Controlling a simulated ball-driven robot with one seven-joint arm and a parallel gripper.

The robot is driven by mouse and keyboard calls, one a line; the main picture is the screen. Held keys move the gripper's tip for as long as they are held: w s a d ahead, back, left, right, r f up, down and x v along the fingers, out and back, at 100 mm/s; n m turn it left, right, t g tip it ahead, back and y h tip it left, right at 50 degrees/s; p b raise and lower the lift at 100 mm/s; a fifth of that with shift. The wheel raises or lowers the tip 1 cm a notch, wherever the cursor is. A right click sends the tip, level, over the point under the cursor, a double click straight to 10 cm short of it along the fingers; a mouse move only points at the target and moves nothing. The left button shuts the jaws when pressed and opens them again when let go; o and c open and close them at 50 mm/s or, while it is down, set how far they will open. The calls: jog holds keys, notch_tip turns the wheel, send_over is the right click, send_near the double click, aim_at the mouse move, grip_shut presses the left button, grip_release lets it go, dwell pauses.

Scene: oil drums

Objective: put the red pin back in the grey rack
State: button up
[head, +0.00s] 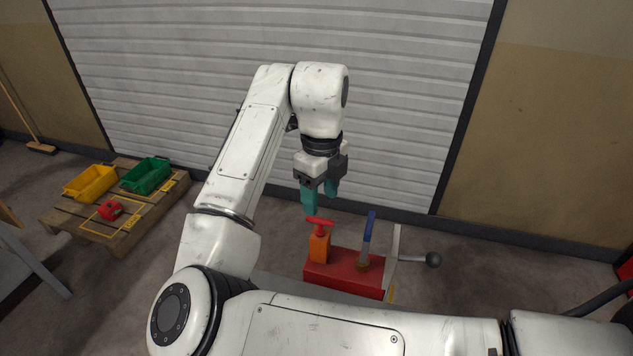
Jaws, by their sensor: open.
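My gripper (321,204) points down with its two teal fingers apart and nothing between them. A red T-shaped handle (320,221), which may be the red pin, sits on an upright orange block (319,246) just below the fingertips. I cannot tell whether a finger touches the handle. The orange block stands on the left of a red box (343,273). A blue-handled piece (369,233) stands upright on the box's right side. No grey rack can be made out for certain; my arm hides the area in front of the box.
A pale upright plate (394,258) and a rod with a dark ball knob (433,259) are at the box's right. A wooden pallet (60,222) at left carries a yellow bin (90,183), a green bin (146,175) and a small red object (110,210). A shutter stands behind.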

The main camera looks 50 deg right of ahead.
aim_at(321, 223)
notch_tip(321, 223, down, 8)
jog(key=shift+f, duration=0.25)
grip_shut()
dwell(0.6)
